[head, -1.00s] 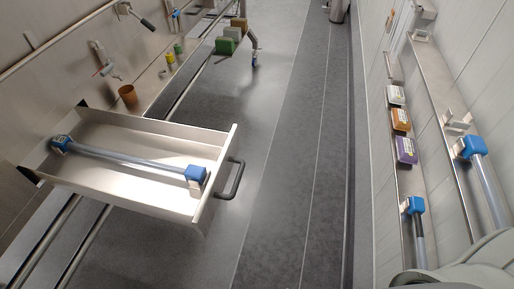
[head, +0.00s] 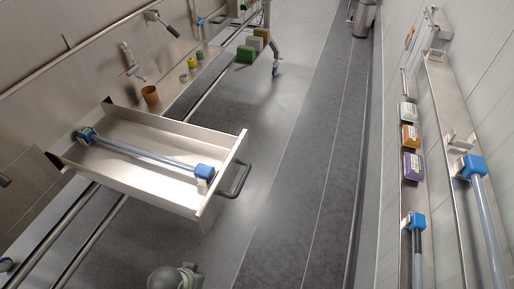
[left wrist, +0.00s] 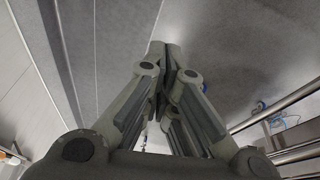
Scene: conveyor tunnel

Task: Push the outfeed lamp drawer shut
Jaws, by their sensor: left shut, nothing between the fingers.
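The outfeed lamp drawer (head: 128,187) sticks out open from the left wall in the head view. A long clear lamp tube (head: 145,154) with blue end caps lies inside it. The drawer's dark handle (head: 236,181) is on its front panel, facing the aisle. My left gripper (left wrist: 166,48) is shut and empty in the left wrist view, with floor beyond its fingers. A grey part of my arm shows at the bottom of the head view, apart from the drawer front. My right gripper is not in view.
A left ledge holds an orange cup (head: 150,94) and small coloured items. Green and other blocks (head: 245,54) stand farther back. On the right, a shelf carries several boxes (head: 413,165) and blue-capped tubes (head: 479,205). The grey floor aisle (head: 290,150) is clear.

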